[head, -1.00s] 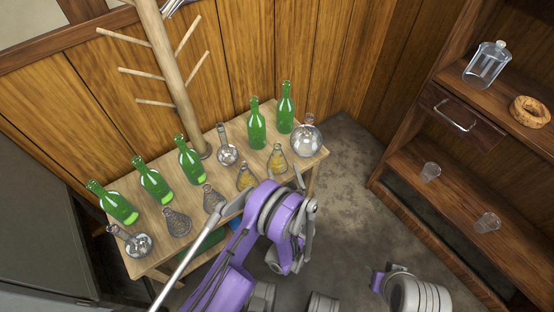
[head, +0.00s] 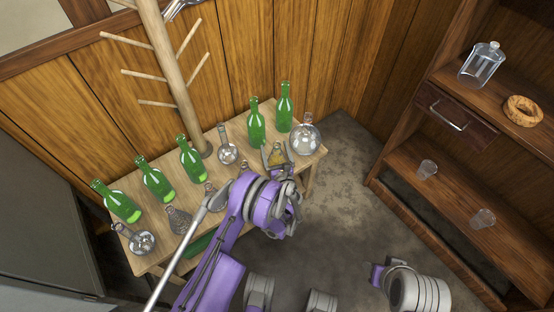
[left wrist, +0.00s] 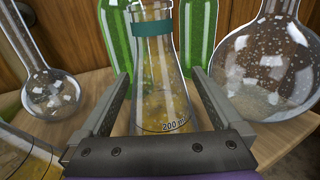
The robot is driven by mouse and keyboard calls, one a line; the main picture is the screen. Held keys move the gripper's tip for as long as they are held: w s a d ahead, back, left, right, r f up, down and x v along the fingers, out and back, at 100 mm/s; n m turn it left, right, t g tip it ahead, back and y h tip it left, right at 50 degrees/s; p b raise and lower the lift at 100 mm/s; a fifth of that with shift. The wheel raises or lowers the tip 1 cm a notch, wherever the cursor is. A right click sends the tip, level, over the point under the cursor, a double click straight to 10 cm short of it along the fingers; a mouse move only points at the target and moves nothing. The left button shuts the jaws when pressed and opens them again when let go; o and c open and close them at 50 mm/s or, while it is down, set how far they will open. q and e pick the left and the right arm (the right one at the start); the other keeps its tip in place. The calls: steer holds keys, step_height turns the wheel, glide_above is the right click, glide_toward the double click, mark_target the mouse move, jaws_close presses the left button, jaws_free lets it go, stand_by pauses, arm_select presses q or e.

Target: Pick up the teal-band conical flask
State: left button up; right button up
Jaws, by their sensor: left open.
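The teal-band conical flask (left wrist: 152,80) stands upright on the wooden table, with yellowish, speckled contents and a teal band at its neck. In the head view the flask (head: 276,155) is near the table's right front, partly covered by my left gripper (head: 277,162). In the left wrist view my left gripper (left wrist: 160,85) is open, with one finger on each side of the flask. Gaps show between the fingers and the glass.
A large round flask (left wrist: 268,65) stands close on the right, a smaller one (left wrist: 50,90) on the left. Green bottles (head: 256,125) stand behind. Another conical flask (left wrist: 20,155) shows at lower left. A wooden rack (head: 165,70) rises behind the table (head: 155,258). A shelf unit is at right.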

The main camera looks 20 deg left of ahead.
arm_select(q)
steer(key=shift+c, duration=0.3)
steer(key=c, duration=1.4)
steer(key=shift+c, duration=0.3)
steer(key=shift+r, duration=0.2)
